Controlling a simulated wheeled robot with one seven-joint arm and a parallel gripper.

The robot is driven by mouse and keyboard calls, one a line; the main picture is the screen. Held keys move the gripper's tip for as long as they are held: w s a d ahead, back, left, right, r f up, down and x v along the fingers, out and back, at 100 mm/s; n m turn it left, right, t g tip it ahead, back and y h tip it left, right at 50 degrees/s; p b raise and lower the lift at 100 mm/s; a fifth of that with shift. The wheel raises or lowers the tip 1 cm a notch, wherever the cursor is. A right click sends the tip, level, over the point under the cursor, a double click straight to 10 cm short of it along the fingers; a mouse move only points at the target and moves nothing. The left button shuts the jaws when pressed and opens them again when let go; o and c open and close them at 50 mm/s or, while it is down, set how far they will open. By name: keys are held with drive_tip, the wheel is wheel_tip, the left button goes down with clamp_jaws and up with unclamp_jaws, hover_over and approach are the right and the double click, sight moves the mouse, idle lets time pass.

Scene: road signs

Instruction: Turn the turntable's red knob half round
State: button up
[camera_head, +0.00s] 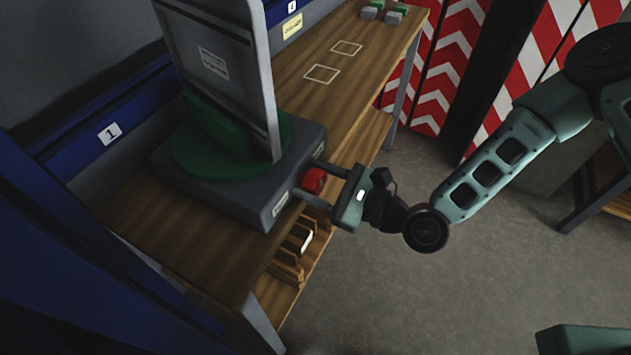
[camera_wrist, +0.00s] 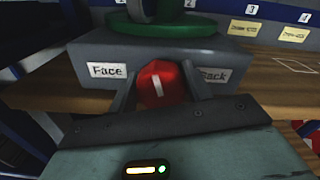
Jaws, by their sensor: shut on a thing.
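The red knob (camera_head: 314,180) sits on the front face of the turntable's grey base (camera_head: 240,195). In the wrist view the knob (camera_wrist: 163,84) shows a white line, tilted slightly from upright, between a "Face" label (camera_wrist: 107,71) on the left and a "Back" label (camera_wrist: 213,76) on the right. My gripper (camera_head: 322,182) reaches in from the right and is shut on the knob, one finger on each side; it also shows in the wrist view (camera_wrist: 163,90). A green round platform (camera_head: 235,150) on the base bears a tall grey sign panel (camera_head: 220,65), standing upright.
Two white outlined squares (camera_head: 322,74) mark bare bench top. Small grey-green blocks (camera_head: 382,12) stand at the far end. Red-and-white striped boards (camera_head: 440,60) stand behind; the floor is clear.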

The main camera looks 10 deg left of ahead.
drive_tip(key=n+b, duration=0.1)
drive_tip(key=n, duration=0.2)
drive_tip(key=shift+f+n, duration=0.1)
drive_tip(key=shift+n, duration=0.2)
drive_tip(key=shift+s+n+b, duration=0.1)
drive_tip(key=shift+n+b, duration=0.6)
drive_tip(key=shift+n, duration=1.3)
drive_tip(key=o, duration=0.9)
drive_tip(key=shift+o, duration=0.2)
drive_tip(key=shift+s+f, duration=0.1)
